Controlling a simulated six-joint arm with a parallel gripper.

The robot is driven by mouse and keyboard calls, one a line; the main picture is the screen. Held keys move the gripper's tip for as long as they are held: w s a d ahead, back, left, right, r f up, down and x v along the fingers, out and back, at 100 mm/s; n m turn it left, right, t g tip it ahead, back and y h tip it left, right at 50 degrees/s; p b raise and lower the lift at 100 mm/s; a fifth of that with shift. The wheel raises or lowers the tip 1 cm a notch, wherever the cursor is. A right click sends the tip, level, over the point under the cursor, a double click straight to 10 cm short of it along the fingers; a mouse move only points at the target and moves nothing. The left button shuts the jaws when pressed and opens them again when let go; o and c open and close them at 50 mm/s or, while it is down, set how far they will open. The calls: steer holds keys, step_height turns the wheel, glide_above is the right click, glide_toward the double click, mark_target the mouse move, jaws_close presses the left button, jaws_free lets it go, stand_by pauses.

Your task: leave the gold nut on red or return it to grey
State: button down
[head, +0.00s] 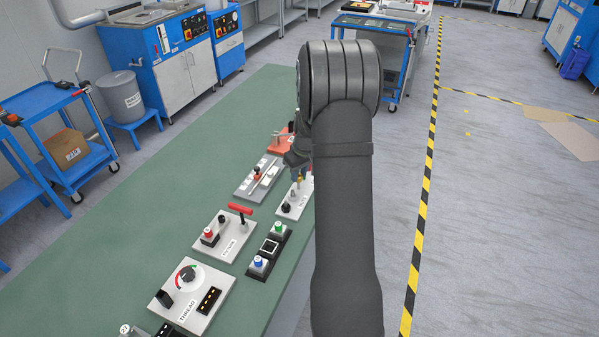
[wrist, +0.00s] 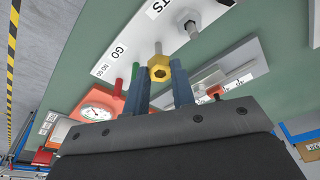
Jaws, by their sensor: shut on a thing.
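The gold nut (wrist: 160,72), a hexagon with a dark hole, sits between the two fingertips of my gripper (wrist: 160,82) in the wrist view. The fingers are shut on it. A red peg (wrist: 117,84) and a green peg (wrist: 135,72) stand to the left, near the GO and NO GO labels. A grey post (wrist: 208,17) with a dark end stands on the pale plate (wrist: 125,52) at upper right. In the head view my arm hides most of this plate (head: 296,208).
An orange-red dial gauge (wrist: 98,112) is at lower left in the wrist view. A grey fixture (head: 249,187) lies beside the plate in the head view. Several more fixtures stand nearer on the green bench (head: 120,240); its left part is clear.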

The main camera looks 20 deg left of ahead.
mark_target(299, 181)
steer(key=shift+x, duration=0.9)
stand_by(0.7)
steer(key=shift+s+d, duration=0.1)
steer(key=shift+d, duration=0.05)
stand_by(0.7)
steer(key=c, duration=1.1)
jaws_free()
steer(key=shift+c, duration=0.2)
steer(key=shift+o, duration=0.4)
steer(key=o, duration=0.3)
steer(key=shift+o, duration=0.2)
steer(key=shift+w+a+v, duration=0.15)
steer(key=shift+a+v, duration=0.1)
steer(key=shift+v, duration=1.05)
steer(key=shift+w+a+v, duration=0.1)
steer(key=shift+a+v, duration=0.1)
steer(key=shift+v, duration=1.15)
steer(key=shift+w+a+v, duration=0.15)
steer(key=shift+a+v, duration=0.1)
steer(key=shift+v, duration=1.05)
